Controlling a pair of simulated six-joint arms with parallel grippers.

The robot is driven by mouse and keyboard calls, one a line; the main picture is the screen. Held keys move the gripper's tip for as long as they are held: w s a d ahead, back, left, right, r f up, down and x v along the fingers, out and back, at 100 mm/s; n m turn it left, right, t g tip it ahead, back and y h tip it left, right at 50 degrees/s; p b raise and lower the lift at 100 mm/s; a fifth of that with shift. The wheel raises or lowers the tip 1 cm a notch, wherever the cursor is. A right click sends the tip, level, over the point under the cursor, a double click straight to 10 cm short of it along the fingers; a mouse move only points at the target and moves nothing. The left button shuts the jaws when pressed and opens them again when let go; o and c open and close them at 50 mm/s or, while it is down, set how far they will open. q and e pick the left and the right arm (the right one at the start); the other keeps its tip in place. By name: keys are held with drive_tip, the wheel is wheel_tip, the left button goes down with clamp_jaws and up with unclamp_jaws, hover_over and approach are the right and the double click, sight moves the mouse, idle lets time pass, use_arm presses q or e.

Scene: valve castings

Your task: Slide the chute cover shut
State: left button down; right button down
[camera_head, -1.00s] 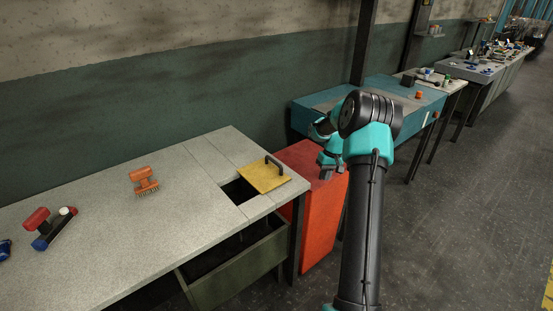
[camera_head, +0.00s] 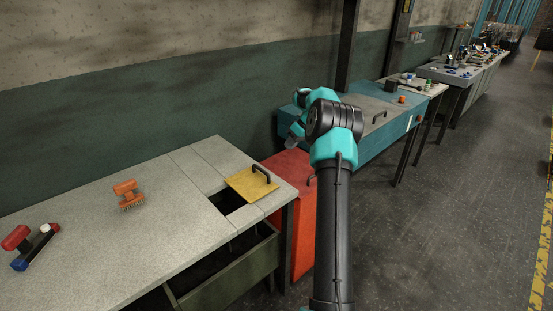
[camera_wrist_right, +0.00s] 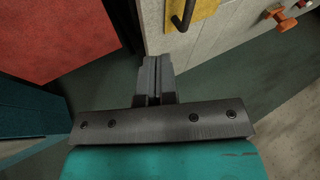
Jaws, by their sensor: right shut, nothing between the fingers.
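The yellow chute cover (camera_head: 244,188) lies on the grey tabletop with a dark arched handle (camera_head: 262,173) near its right edge. The dark chute opening (camera_head: 222,203) shows uncovered at the cover's lower left. My right gripper (camera_head: 291,143) is beyond and to the right of the cover, partly hidden by its own arm. In the wrist view its fingers (camera_wrist_right: 154,75) are closed together and empty, apart from the cover (camera_wrist_right: 205,9) and handle (camera_wrist_right: 182,14) at the top. My left gripper is not in view.
A red cabinet (camera_head: 303,225) stands right of the grey table (camera_head: 90,235), below my right gripper. A teal bench (camera_head: 355,150) stands behind my arm. An orange brush (camera_head: 127,192) and a red-and-blue tool (camera_head: 30,245) lie on the table. An open bin (camera_head: 215,285) is under the opening.

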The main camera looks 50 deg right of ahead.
drive_tip(key=x, duration=0.3)
drive_tip(key=a+x, duration=0.1)
drive_tip(key=x, duration=0.3)
drive_tip(key=a+x, duration=0.1)
drive_tip(key=x, duration=0.3)
drive_tip(key=shift+r, duration=0.35)
drive_tip(key=shift+w+a+f, duration=0.15)
drive_tip(key=shift+a+f, duration=0.05)
drive_tip(key=shift+a, duration=0.55)
hover_over(246, 190)
drive_tip(key=shift+d, duration=0.2)
drive_tip(key=shift+a, duration=0.4)
